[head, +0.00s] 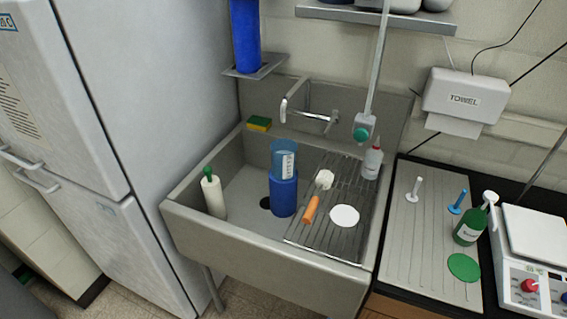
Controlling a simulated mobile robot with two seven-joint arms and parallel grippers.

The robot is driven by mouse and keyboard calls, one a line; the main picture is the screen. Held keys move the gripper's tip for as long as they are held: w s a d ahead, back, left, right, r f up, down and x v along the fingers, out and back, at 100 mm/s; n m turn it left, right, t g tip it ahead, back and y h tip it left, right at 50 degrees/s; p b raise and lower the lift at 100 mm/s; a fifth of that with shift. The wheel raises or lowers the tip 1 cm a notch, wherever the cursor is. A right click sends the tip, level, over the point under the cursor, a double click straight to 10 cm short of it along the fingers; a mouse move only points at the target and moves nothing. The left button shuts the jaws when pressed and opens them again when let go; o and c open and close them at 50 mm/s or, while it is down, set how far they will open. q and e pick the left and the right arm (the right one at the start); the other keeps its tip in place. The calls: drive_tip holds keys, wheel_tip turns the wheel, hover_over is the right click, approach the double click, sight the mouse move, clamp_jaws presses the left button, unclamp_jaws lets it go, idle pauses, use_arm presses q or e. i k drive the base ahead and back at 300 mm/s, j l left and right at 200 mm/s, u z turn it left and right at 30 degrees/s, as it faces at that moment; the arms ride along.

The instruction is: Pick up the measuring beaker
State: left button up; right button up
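A blue, clear-walled cylinder with a white marked label, which looks like the measuring beaker (279,158), stands upright in the sink. Its lower part meets a solid blue cylinder (284,196); I cannot tell whether this is the same vessel or a separate one. It stands just left of the drain rack, near the dark drain hole. Neither of my grippers is in view, and nothing is seen touching the beaker.
The grey sink (268,258) has a raised front rim. A white bottle with a green top (213,198) stands at its left. The metal rack (325,240) holds an orange-handled brush (311,208), a white disc (344,215) and a red-capped bottle (372,163). A faucet (300,98) overhangs behind.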

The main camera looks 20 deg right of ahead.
sight(284, 151)
drive_tip(key=i+j+z, duration=0.1)
drive_tip(key=i+j, duration=0.2)
drive_tip(key=j, duration=0.2)
drive_tip(key=i+j+z, duration=0.15)
drive_tip(key=i+j, duration=0.15)
drive_tip(key=i, duration=0.15)
drive_tip(key=i+j+z, duration=0.15)
drive_tip(key=i+j, duration=0.2)
drive_tip(key=i, duration=0.1)
